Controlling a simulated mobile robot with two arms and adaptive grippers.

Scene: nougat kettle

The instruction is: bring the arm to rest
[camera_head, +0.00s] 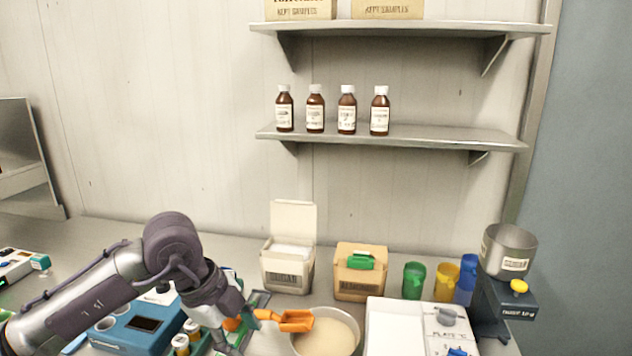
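My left arm comes in from the lower left, and my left gripper (236,335) points down beside the pale-filled bowl (325,335). An orange scoop-like tool (287,320) reaches over the bowl's left rim. More orange shows right at my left gripper's fingers, which overlap it. I cannot tell whether the fingers are closed on it or apart from it. My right arm and gripper are not in view.
Behind are an open sugar box (288,275), a box with a green clip (360,272) and coloured cups (414,280). A white plate unit (395,325) and grinder-like machine (508,260) stand right.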

